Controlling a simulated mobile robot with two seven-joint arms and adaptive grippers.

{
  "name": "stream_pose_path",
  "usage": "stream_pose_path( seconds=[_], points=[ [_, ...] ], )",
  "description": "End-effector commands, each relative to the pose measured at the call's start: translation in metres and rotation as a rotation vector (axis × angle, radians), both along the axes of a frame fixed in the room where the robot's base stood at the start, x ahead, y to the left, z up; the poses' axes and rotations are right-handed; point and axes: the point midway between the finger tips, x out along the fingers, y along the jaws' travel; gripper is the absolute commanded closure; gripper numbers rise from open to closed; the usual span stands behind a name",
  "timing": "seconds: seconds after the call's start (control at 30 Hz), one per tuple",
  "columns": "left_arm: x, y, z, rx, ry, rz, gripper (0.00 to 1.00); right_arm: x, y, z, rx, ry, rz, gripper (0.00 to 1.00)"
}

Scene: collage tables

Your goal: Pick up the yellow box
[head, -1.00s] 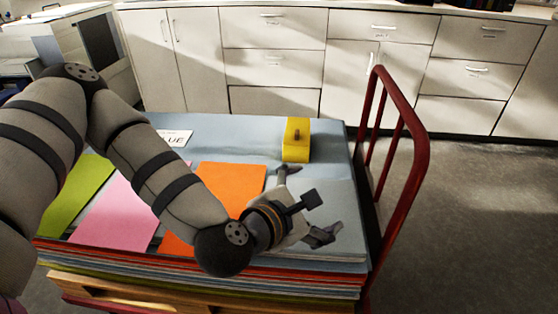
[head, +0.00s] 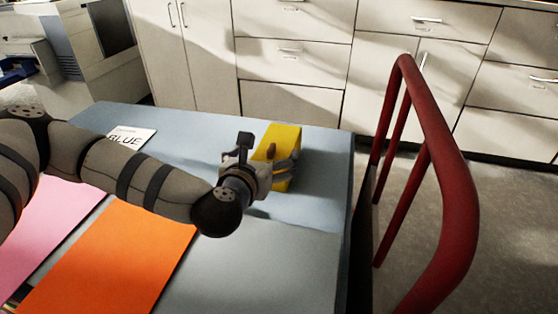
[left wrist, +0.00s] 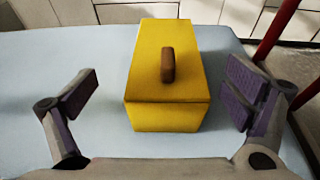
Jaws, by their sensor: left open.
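The yellow box (head: 284,143) stands on the blue-grey top of the stack, towards its far right. It has a brown handle on its lid, and in the left wrist view the box (left wrist: 160,115) fills the middle. My left gripper (head: 277,163) is at the box, partly covering it in the head view. In the left wrist view the left gripper (left wrist: 162,98) is open, with one finger on each side of the box. Gaps show between both fingers and the box. My right gripper does not show.
A white card reading BLUE (head: 131,138) lies at the far left of the stack. Orange (head: 120,255) and pink (head: 45,225) sheets lie nearer. A red cart rail (head: 455,180) rises at the right. White cabinets (head: 295,60) stand behind.

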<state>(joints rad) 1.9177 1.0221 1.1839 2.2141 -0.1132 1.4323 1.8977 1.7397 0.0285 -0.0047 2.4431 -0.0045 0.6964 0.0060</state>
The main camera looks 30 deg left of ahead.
Motion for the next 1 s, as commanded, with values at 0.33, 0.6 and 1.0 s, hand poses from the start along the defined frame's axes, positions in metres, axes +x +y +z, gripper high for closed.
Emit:
stream_pose_path(
  seconds=[0.33, 0.6, 1.0],
  points=[
    [0.054, 0.006, -0.012, 0.001, 0.001, 0.001, 0.04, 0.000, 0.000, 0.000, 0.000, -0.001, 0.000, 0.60],
    [0.059, 0.007, -0.013, 0.000, 0.001, -0.001, 0.04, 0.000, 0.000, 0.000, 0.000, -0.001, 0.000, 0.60],
    [0.059, 0.008, -0.013, 0.001, 0.000, -0.001, 0.74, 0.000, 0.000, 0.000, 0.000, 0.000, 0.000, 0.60]
  ],
)
